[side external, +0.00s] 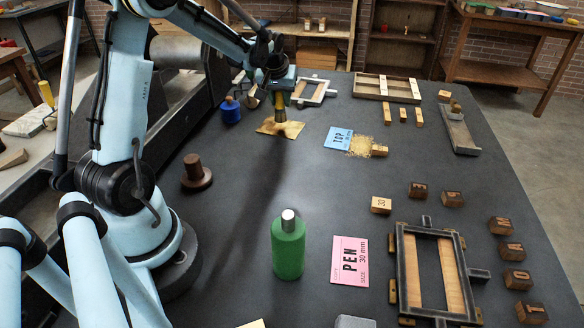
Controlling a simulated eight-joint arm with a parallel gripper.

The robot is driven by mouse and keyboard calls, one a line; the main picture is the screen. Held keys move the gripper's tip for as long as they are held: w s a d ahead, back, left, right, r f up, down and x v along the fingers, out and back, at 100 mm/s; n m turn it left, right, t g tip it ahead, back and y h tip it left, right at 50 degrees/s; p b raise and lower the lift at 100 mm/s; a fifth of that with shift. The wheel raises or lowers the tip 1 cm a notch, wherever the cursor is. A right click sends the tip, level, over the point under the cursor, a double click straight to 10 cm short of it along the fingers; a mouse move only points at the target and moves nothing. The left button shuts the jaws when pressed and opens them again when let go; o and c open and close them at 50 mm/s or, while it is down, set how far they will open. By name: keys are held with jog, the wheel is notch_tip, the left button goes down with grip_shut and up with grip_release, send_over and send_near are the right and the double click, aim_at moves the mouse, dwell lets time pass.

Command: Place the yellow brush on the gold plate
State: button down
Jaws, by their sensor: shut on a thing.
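My gripper (281,92) points down at the far left of the dark table, above the gold plate (291,128). It is shut on a small, upright yellowish thing, which I take to be the yellow brush (283,112). Only the lower part of the brush shows below the jaws; the rest is hidden by them. The brush's lower end is over or on the plate, and I cannot tell whether it touches. The plate is a thin, shiny gold sheet lying flat.
Near the plate are a blue bottle (230,110), a light frame (314,91) and a blue card (338,138). A brown knob (196,173), a green bottle (288,248), a pink card (350,262) and a dark frame press (399,270) stand nearer. The middle of the table is clear.

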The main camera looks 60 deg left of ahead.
jog(key=shift+f, duration=0.95)
jog(key=shift+f, duration=0.1)
jog(key=c, duration=0.8)
grip_release()
jog(key=shift+c, duration=0.2)
jog(key=v, duration=1.1)
jog(key=s+d+m+t+h, duration=0.1)
jog(key=s+d+m, duration=0.3)
jog(key=d, duration=0.8)
jog(key=s+d+m+t+h, duration=0.2)
jog(key=s+d+m, duration=0.3)
jog(key=d, duration=0.7)
jog(key=shift+s+f+t, duration=0.2)
jog(key=shift+s+t, duration=0.2)
jog(key=shift+s, duration=0.35)
